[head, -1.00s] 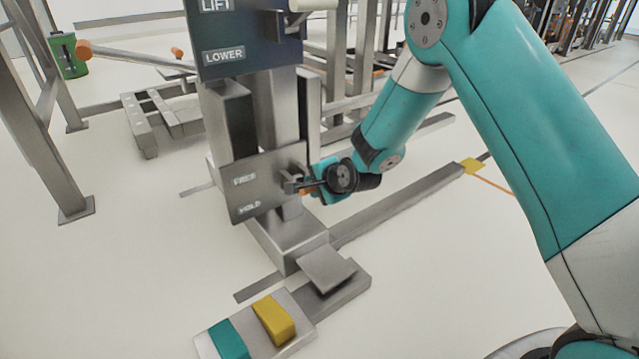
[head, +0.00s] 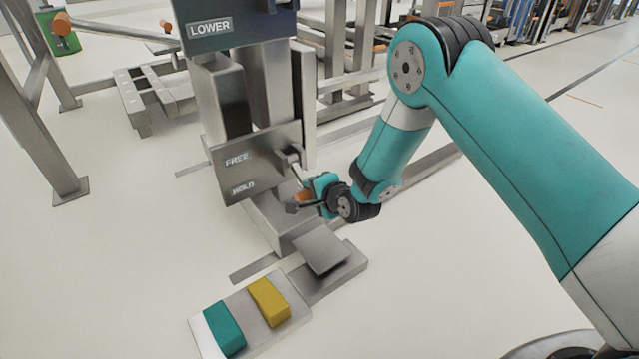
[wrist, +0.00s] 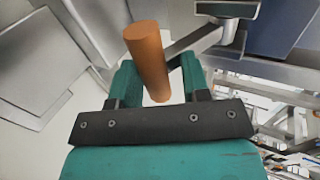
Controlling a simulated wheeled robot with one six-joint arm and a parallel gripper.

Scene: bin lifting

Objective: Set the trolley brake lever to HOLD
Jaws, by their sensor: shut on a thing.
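The brake lever's orange handle (head: 303,197) sits between the fingers of my gripper (head: 312,196), which is shut on it. In the wrist view the orange handle (wrist: 147,58) stands between the two teal fingers, joined to a grey metal bar (wrist: 205,40). The grey brake plate (head: 272,145) carries the label FREE above the label HOLD (head: 243,187). The lever arm (head: 294,163) slopes down from the plate's right side, and its handle is slightly lower than the HOLD label in the picture. My gripper partly hides the lever's end.
A dark panel (head: 240,35) marked LOWER is above the brake plate on the same column. Below are a grey foot plate (head: 322,250) and a pad with a teal block (head: 224,328) and a yellow block (head: 269,302). The floor at left is clear.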

